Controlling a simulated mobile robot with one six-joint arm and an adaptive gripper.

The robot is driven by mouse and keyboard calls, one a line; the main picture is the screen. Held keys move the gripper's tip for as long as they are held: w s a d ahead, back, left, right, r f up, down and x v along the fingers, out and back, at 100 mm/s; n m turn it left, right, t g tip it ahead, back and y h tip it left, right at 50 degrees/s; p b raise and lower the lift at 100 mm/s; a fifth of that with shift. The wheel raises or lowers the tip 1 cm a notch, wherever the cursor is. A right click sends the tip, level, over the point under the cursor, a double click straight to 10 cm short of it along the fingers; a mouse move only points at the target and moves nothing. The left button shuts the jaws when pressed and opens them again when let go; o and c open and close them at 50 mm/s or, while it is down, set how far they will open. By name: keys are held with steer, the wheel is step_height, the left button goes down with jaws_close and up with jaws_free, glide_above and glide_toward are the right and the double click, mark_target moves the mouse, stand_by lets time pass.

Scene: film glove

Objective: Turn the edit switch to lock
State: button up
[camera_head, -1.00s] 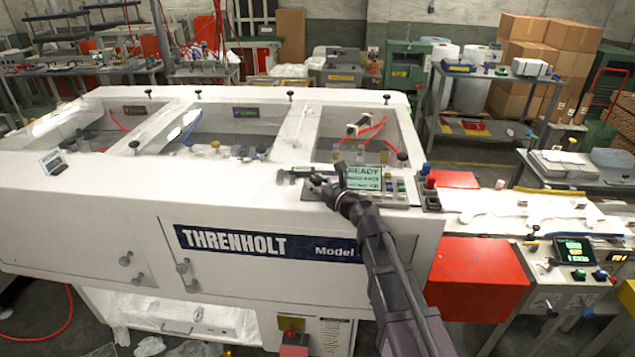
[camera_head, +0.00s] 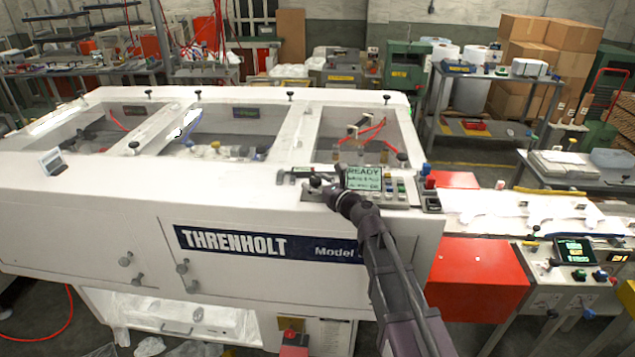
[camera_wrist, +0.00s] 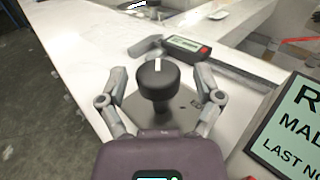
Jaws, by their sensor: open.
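The edit switch, a round black knob with a white mark on top, stands between my gripper's fingers in the wrist view (camera_wrist: 156,78). It rises from a small grey plate (camera_wrist: 190,103) on the white machine top. The lettering on the plate is too small to read. My gripper (camera_wrist: 160,82) is open, with one finger on each side of the knob and gaps visible between. In the head view my gripper (camera_head: 326,184) is at the panel's left end, and it largely hides the switch there.
A green display (camera_head: 364,178) reading READY stands right of the switch, with several buttons beside it.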

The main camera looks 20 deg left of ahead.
steer(key=v, duration=1.2)
steer(key=shift+f, duration=0.1)
stand_by(0.4)
